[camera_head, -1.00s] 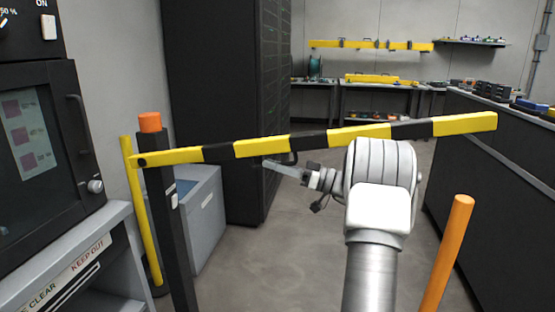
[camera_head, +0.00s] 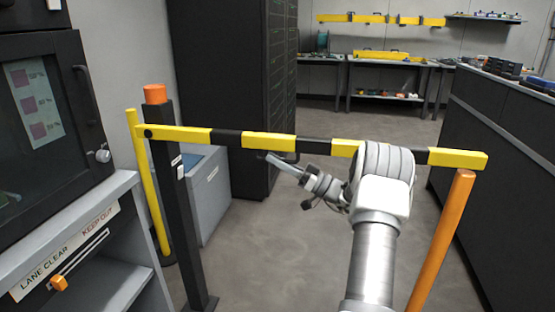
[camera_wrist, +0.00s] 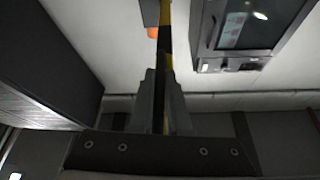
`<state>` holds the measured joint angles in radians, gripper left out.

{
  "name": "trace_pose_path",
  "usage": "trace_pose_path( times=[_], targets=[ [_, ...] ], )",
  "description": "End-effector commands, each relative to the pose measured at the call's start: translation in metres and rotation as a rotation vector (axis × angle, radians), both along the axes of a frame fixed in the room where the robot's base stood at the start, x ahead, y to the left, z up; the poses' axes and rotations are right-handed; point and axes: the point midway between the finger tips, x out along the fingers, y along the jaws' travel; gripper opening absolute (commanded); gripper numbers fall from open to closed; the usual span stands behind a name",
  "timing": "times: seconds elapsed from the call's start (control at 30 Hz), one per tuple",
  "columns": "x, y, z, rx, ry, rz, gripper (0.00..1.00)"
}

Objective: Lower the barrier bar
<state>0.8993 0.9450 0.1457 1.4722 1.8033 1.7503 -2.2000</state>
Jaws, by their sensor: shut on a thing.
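The yellow-and-black barrier bar (camera_head: 268,141) runs nearly level across the head view, sloping slightly down to the right. Its left end joins a black pivot post (camera_head: 172,200) with an orange cap. Its right end lies at the top of the orange post (camera_head: 440,240); I cannot tell whether they touch. My gripper (camera_head: 272,158) is at the bar's underside, left of its middle, by a dark handle, and is shut on the bar or its handle. In the wrist view the bar (camera_wrist: 166,45) runs away between the fingers of my gripper (camera_wrist: 164,75). My arm hides part of the bar.
A cabinet with a "LANE CLEAR / KEEP OUT" slider and orange knob (camera_head: 60,284) stands at the left. A grey bin (camera_head: 208,195) and a black rack (camera_head: 235,90) stand behind the bar. A dark counter (camera_head: 500,170) lines the right. Floor beyond the bar is clear.

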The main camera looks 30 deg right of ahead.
Motion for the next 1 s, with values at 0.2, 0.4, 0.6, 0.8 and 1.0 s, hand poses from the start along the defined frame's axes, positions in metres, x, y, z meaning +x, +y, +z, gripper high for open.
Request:
trace_pose_path(
  times=[0.2,0.4,0.6,0.8,1.0],
  targets=[
    [0.0,0.002,-0.009,0.003,0.019,0.004,0.0],
    [0.0,0.002,-0.009,0.003,0.019,0.005,0.38],
    [0.0,0.001,-0.007,0.002,0.014,0.003,0.45],
    [-0.002,-0.001,-0.006,0.001,0.013,0.001,0.45],
    [-0.023,-0.019,-0.017,0.003,0.014,-0.002,0.45]
  ],
)
